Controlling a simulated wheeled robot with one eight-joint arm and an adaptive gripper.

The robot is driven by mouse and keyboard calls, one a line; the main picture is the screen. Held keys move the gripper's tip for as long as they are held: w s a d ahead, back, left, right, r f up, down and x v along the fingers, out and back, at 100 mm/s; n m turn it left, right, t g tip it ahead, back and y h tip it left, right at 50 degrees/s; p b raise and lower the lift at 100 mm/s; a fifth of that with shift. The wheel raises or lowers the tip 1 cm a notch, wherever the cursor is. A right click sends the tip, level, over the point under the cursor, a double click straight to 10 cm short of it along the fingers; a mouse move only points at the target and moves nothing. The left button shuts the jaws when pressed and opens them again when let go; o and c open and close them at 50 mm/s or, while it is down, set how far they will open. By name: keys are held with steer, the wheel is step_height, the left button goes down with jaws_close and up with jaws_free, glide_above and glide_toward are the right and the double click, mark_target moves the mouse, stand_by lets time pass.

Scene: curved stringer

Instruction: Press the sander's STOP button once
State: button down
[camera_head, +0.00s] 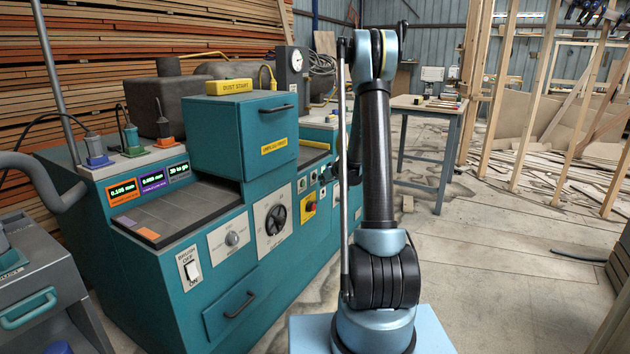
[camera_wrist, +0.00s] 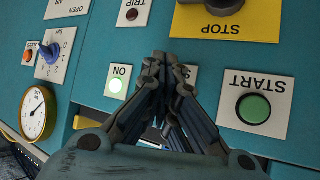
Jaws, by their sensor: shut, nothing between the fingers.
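The sander is a teal machine (camera_head: 265,225) on the left in the head view. Its STOP plate is yellow with a red button (camera_head: 309,205) on the panel's right part.
A green START button (camera_wrist: 254,108) is right of my fingers, and a lit ON lamp (camera_wrist: 116,85) is left. A gauge (camera_wrist: 37,112) and blue knob (camera_wrist: 52,52) are further left. A workbench (camera_head: 428,105) stands behind; floor right of my arm is fairly open.

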steer(key=shift+a, duration=0.1)
steer(key=shift+w+a, duration=0.15)
steer(key=shift+a, duration=0.05)
steer(key=shift+w+a, duration=0.25)
steer(key=shift+a, duration=0.1)
stand_by(0.9)
stand_by(0.4)
steer(key=shift+s+d, duration=0.5)
steer(key=shift+d, duration=0.2)
steer(key=s+d, duration=0.1)
steer(key=d, duration=0.1)
steer(key=s+d, duration=0.2)
stand_by(0.5)
steer(key=shift+r, duration=0.15)
stand_by(0.5)
